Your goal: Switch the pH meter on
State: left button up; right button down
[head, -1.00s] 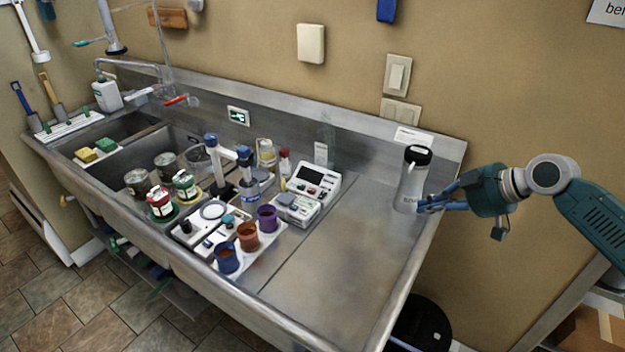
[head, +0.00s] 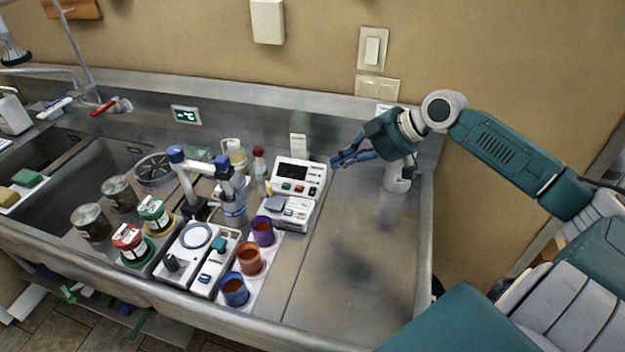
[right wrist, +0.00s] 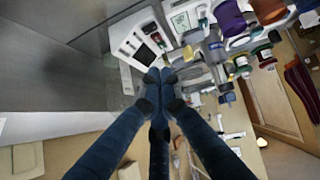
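The pH meter appears to be the white box (head: 314,176) with a dark, blank-looking screen and red and green buttons, right of the middle of the sink bench. It also shows in the right wrist view (right wrist: 122,34), just beyond my fingertips. My right gripper (head: 336,161) is in the air to the right of this box, its blue fingers pointing left toward it. In the right wrist view my fingertips (right wrist: 159,75) are drawn together with nothing between them. Contact with the box cannot be made out. My left gripper is not in view.
A smaller white device (head: 298,213) sits directly in front of the meter. Blue, brown and purple cups (head: 250,259) stand front left of it. The steel counter (head: 350,260) on the right is clear.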

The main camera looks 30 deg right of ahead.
jog(key=p, duration=0.3)
send_over(310, 188)
jog(key=s, duration=0.3)
jog(key=f, duration=0.5)
jog(key=shift+w+d, duration=0.15)
jog(key=shift+d, duration=0.05)
jog(key=f, duration=0.2)
jog(key=f+p, duration=0.1)
jog(key=shift+w+f, duration=0.3)
jog(key=shift+f, duration=0.05)
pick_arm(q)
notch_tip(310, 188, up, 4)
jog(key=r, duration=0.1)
pick_arm(e)
jog(key=shift+d+f, duration=0.15)
jog(key=shift+f, duration=0.5)
jog(key=b, duration=0.2)
jog(key=f+b, duration=0.1)
jog(key=shift+w+d+f+m+g+y+b, duration=0.15)
jog(key=shift+w+d+m+g+y+b, duration=0.15)
jog(key=shift+g+b, duration=0.1)
jog(key=shift+d, duration=0.1)
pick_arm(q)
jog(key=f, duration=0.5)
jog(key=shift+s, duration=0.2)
pick_arm(e)
jog(key=shift+r, duration=0.2)
